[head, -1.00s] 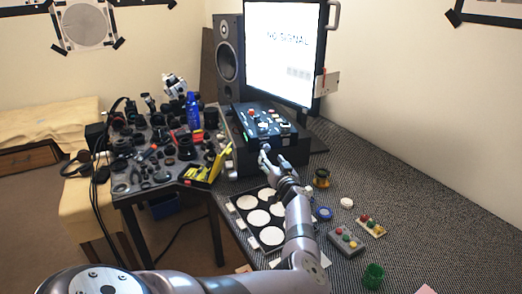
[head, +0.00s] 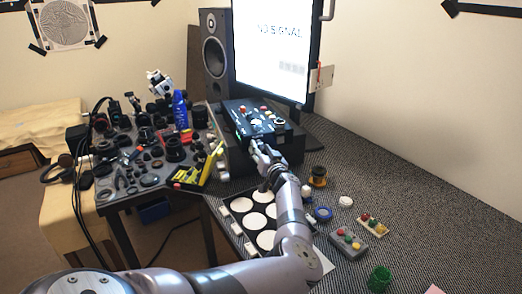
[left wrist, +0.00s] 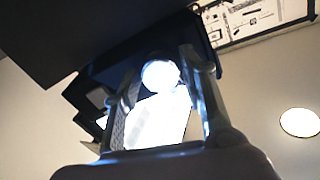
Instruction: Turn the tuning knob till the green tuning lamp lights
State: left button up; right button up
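The dark control box (head: 281,131) stands on the desk below the monitor, with several coloured buttons on top. My left gripper (head: 258,147) is at the near side of the box, its fingertips against or very close to the front face. In the left wrist view a bright round piece, seemingly the tuning knob (left wrist: 160,75), sits between the fingers of my left gripper (left wrist: 162,82). The fingers are apart with the round piece nearly filling the gap; I cannot tell whether they press on it. My right gripper is out of view.
The monitor (head: 270,50) reads "NO SIGNAL". A black tray with white discs (head: 254,220) lies under my left arm. A button box (head: 347,243), a green cup (head: 379,278) and a brass-coloured spool (head: 318,177) stand to the right. A cluttered side table (head: 117,200) is at left.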

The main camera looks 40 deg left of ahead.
pick_arm(q)
jog(key=c, duration=0.8)
jog(key=shift+o, duration=0.2)
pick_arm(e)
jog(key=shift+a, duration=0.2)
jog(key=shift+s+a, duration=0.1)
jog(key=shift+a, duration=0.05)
